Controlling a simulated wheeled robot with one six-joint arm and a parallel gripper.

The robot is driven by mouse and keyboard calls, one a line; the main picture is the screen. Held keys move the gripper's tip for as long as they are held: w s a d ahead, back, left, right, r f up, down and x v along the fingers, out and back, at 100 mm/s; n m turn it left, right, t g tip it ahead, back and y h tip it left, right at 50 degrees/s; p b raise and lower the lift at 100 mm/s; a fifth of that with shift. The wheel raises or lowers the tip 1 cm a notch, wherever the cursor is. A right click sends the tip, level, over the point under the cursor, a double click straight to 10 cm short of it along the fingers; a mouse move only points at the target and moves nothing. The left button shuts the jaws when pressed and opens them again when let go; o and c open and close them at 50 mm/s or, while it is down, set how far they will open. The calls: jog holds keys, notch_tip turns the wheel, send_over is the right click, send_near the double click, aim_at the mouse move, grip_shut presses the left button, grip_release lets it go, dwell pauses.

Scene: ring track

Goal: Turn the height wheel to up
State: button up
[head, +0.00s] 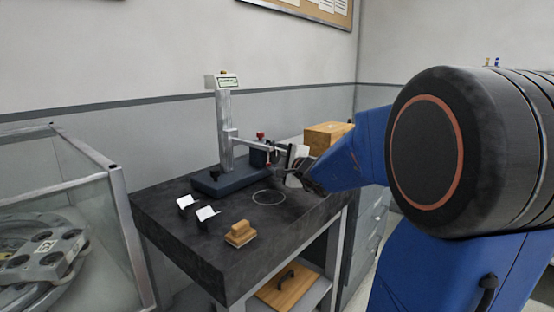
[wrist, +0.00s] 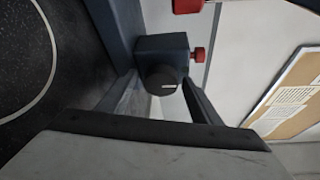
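The height gauge (head: 226,130) stands on the dark table, with a tall light column on a dark blue base. A dark block (head: 259,156) sits on its arm, partly hidden by my gripper (head: 290,168). In the wrist view a round black wheel (wrist: 158,79) with a short white mark sticks out of the dark block (wrist: 158,45). The mark points right in that picture. My gripper's fingers (wrist: 160,84) are open, one on each side of the wheel. I cannot tell whether they touch it.
A red knob (wrist: 198,54) is beside the block. The table (head: 225,243) holds two small white-faced stands (head: 206,213), a wooden block (head: 240,233) and a drawn white ring (head: 269,197). A cardboard box (head: 327,135) is behind my gripper. A clear-walled enclosure (head: 92,205) stands left.

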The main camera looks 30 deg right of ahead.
jog(key=shift+s, duration=0.1)
jog(key=s, duration=0.5)
jog(key=s+r, duration=0.1)
jog(key=s, duration=0.9)
jog(key=shift+s+a+r, duration=0.2)
jog(key=shift+s+r, duration=0.05)
jog(key=shift+r, duration=0.1)
jog(key=shift+s, duration=0.8)
jog(key=shift+a, duration=0.1)
